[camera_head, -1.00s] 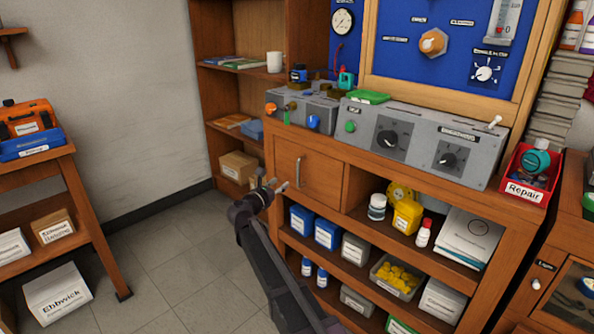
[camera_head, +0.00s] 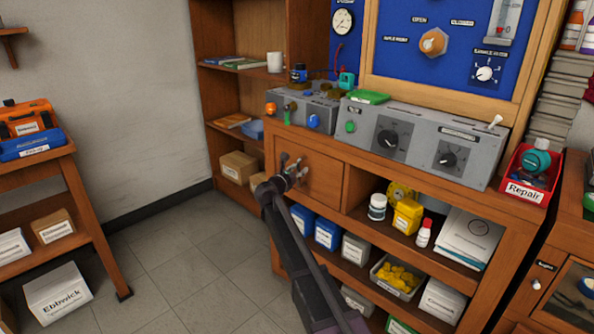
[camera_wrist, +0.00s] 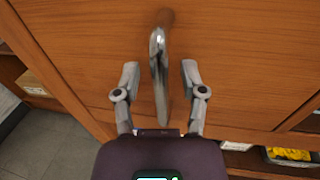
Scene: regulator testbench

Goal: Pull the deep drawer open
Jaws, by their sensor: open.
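The deep drawer (camera_head: 325,178) is a plain wooden front under the left end of the bench, and it looks closed. Its metal bar handle (camera_wrist: 159,75) stands out from the drawer front in the wrist view. My gripper (camera_wrist: 159,75) is open there, with one finger on each side of the handle and visible gaps between fingers and bar. In the head view my gripper (camera_head: 292,162) is at the drawer front and hides most of the handle.
Right of the drawer is an open shelf with a yellow container (camera_head: 407,216) and a white jar (camera_head: 377,207). Blue boxes (camera_head: 327,234) sit on the shelf below. Grey control boxes (camera_head: 420,140) stand on the bench top. The floor (camera_head: 185,265) to the left is clear.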

